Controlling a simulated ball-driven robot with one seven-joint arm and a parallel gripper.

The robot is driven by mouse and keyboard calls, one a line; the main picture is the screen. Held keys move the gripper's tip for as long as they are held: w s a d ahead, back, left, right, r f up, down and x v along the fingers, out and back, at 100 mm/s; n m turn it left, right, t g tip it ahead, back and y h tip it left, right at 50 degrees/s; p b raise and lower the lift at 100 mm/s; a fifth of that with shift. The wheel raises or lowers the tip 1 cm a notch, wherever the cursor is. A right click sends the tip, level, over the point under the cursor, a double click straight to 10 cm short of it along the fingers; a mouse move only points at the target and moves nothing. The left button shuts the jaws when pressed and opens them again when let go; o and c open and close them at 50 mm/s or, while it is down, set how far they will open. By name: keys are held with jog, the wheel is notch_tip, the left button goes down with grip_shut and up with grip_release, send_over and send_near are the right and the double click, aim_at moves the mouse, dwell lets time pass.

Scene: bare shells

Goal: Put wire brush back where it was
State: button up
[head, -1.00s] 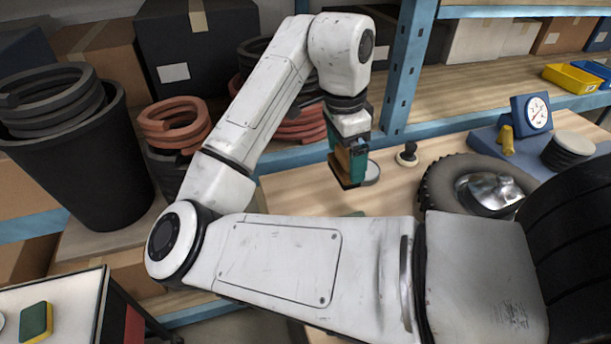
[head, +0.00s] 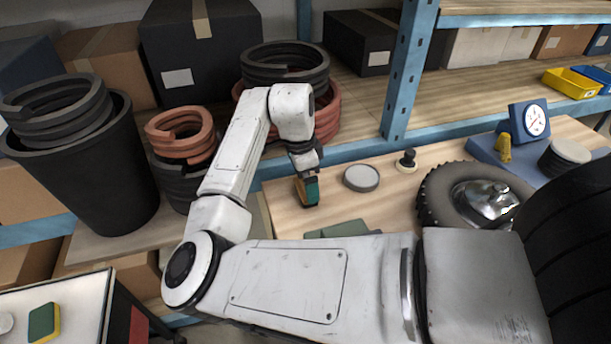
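My gripper (head: 305,170) points down over the wooden bench top, left of a grey round disc. It is shut on a small block with a teal-green face and a brown side, which I take to be the wire brush (head: 311,191). No bristles can be made out. The brush hangs upright, slightly tilted, close above the bench or touching it; I cannot tell which. The fingertips are small and partly hidden by the brush and wrist.
The grey disc (head: 361,178), a black knob (head: 407,160) and a wheel (head: 432,190) are on the wooden bench (head: 385,205). An olive-green item (head: 345,230) is partly hidden behind my arm. A blue shelf post (head: 408,75) rises behind. A green-yellow sponge (head: 43,322) lies lower left.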

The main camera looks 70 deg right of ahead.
aim_at(300, 189)
jog(key=shift+f, duration=0.15)
jog(key=shift+f, duration=0.2)
jog(key=o, duration=0.6)
jog(key=shift+r, duration=0.1)
jog(key=r, duration=0.4)
jog(key=r+b, duration=0.1)
jog(key=r, duration=0.3)
jog(key=w+a+r+b, duration=0.1)
jog(key=r, duration=0.3)
jog(key=shift+r, duration=0.1)
